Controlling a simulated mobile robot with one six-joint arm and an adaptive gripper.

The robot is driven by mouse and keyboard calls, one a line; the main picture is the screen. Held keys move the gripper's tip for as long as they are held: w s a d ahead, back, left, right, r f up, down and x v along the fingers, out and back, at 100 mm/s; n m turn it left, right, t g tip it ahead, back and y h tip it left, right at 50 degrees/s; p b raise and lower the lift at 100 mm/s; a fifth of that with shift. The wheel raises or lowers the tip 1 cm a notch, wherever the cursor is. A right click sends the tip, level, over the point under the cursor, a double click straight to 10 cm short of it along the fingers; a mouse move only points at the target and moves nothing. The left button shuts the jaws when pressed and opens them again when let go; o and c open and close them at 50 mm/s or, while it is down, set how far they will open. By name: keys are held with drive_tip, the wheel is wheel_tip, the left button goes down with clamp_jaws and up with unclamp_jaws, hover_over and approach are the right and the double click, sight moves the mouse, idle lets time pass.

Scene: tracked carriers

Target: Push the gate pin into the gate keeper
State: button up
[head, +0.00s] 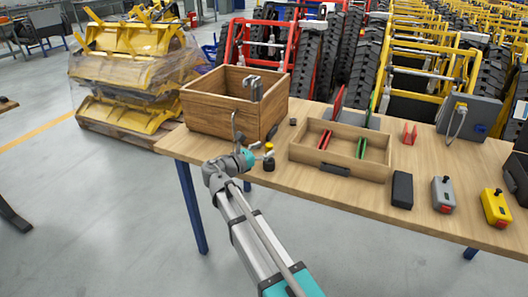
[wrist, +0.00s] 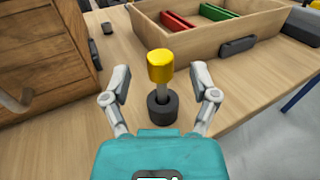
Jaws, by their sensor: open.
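The gate pin (wrist: 160,66) has a yellow head on a short grey stem. It stands upright in a black round collar on the wooden table, which looks like the gate keeper (wrist: 162,108). A length of stem shows between the head and the collar. In the head view the yellow head (head: 269,147) and the black collar (head: 268,166) are at the table's front edge, by the wooden box. My gripper (wrist: 160,97) is open, one finger on each side of the pin. Both fingers look apart from it. In the head view my gripper (head: 263,151) partly overlaps the pin.
A deep wooden box (head: 219,113) stands left of the pin. A shallow wooden tray (head: 345,171) with red and green parts lies to the right. A small dark knob (head: 293,122) is behind. Black, grey and yellow boxes stand farther right.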

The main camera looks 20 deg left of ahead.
drive_tip(key=shift+x, duration=1.25)
clamp_jaws()
